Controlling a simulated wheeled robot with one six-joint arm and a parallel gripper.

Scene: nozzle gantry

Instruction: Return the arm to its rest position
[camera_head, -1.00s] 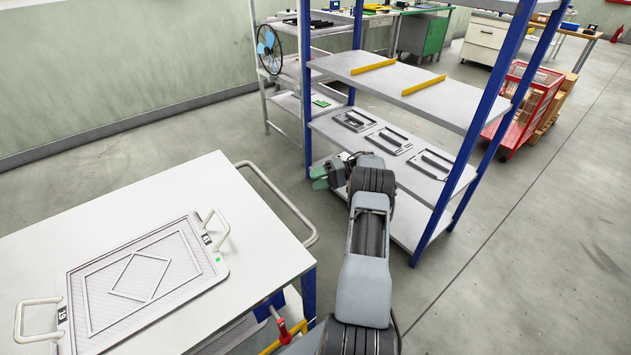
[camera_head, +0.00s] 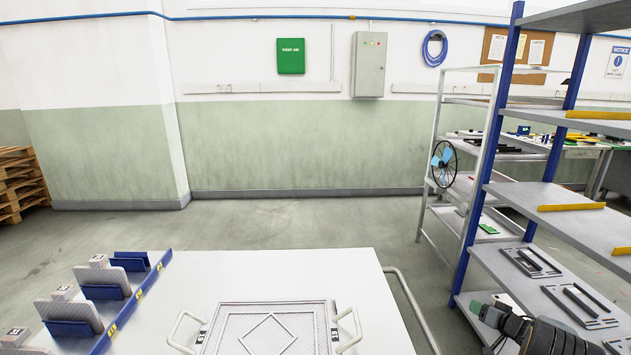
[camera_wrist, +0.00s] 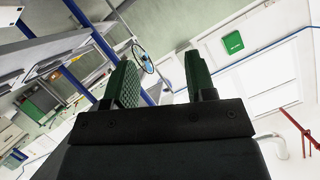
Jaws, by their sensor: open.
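My gripper (camera_head: 480,308) shows at the lower right of the head view, its green fingers pointing left beside the shelving rack. In the wrist view the two green finger pads of my gripper (camera_wrist: 160,78) stand apart with nothing between them. My arm (camera_head: 550,338) runs from the gripper to the bottom right edge of the head view. The rest of my arm is out of view.
A white cart (camera_head: 255,264) holds a framed tray (camera_head: 232,312) with two handles. A blue-posted rack (camera_head: 489,143) stands at the right, close to my gripper. A wire shelf with a fan (camera_head: 443,164) is behind it. Open floor (camera_head: 290,222) lies behind the cart.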

